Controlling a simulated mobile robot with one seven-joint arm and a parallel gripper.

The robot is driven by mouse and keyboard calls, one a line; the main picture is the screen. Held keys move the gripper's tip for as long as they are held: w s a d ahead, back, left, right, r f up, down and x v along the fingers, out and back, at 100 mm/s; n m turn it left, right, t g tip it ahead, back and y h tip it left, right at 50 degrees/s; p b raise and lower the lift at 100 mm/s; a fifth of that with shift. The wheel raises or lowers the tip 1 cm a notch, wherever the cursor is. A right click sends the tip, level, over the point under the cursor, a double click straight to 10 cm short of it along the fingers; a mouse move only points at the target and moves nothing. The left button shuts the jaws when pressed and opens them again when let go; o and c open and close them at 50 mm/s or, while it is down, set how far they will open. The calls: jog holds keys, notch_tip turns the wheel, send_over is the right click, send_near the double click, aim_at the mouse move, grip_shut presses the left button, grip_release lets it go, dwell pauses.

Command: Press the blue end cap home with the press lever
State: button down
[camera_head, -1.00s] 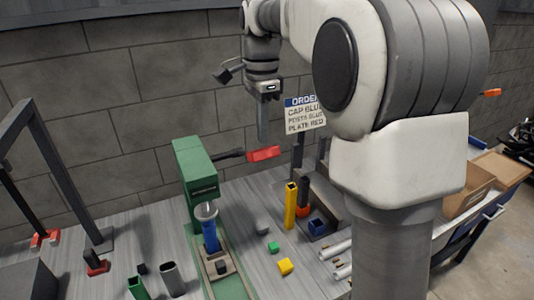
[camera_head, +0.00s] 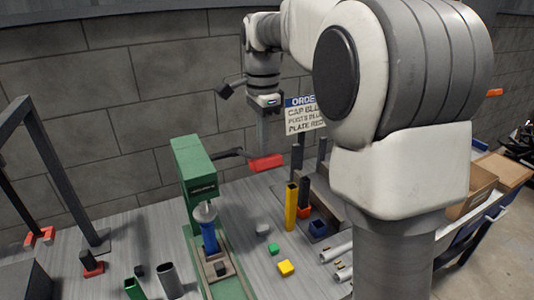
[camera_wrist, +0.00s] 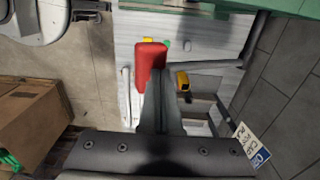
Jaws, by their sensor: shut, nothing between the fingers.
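The green press (camera_head: 192,160) stands on the bench, with its lever reaching right to a red handle (camera_head: 267,162). My gripper (camera_head: 264,150) is shut and empty, pointing down, its fingertips at the top of the handle. The red handle also shows in the wrist view (camera_wrist: 150,58), just beyond my fingers (camera_wrist: 156,82); contact looks likely but is not clear. A blue upright piece (camera_head: 209,238) stands under the press's grey round ram (camera_head: 205,213). I cannot tell the blue end cap apart from it, as the ram hides its top.
The order sign (camera_head: 305,115) stands behind. A dark frame (camera_head: 55,165) is at left.

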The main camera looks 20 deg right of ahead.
aim_at(266, 158)
jog(key=shift+s+d+f+b, duration=0.1)
jog(key=shift+s+f+b, duration=0.15)
jog(key=shift+f+b, duration=0.15)
jog(key=shift+s+f+b, duration=0.25)
jog(key=shift+f, duration=0.2)
jog(key=shift+s+f+b, duration=0.2)
jog(key=shift+f+b, duration=0.4)
jog(key=shift+f, duration=0.05)
notch_tip(266, 158, up, 14)
jog(key=p, duration=1.3)
